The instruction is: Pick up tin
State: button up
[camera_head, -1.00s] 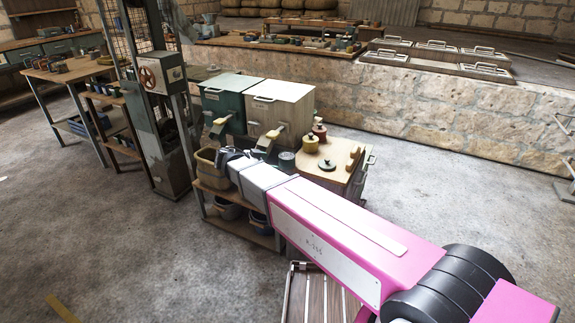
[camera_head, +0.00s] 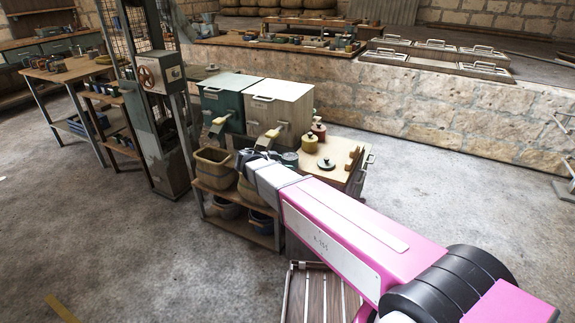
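A small grey-blue round tin (camera_head: 290,158) stands on the bench below the cream box, just to the right of my gripper. My gripper (camera_head: 247,158) is dark and small in the head view. It is over the bench near a brown basket and the yellow-handled lever of the cream box. My pale wrist and pink arm reach to it from the lower right. The fingertips are too small and partly hidden, so I cannot tell whether they are open or shut or touch anything.
Brown baskets (camera_head: 212,167) stand on the low shelf at left. A green box (camera_head: 223,103) and a cream box (camera_head: 279,106) stand behind. A yellow pot (camera_head: 310,144), red pot (camera_head: 319,130) and dark disc (camera_head: 326,163) are on the right cabinet. Floor at left is clear.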

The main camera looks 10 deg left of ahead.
jog(key=c, duration=0.7)
jog(key=shift+r, duration=0.1)
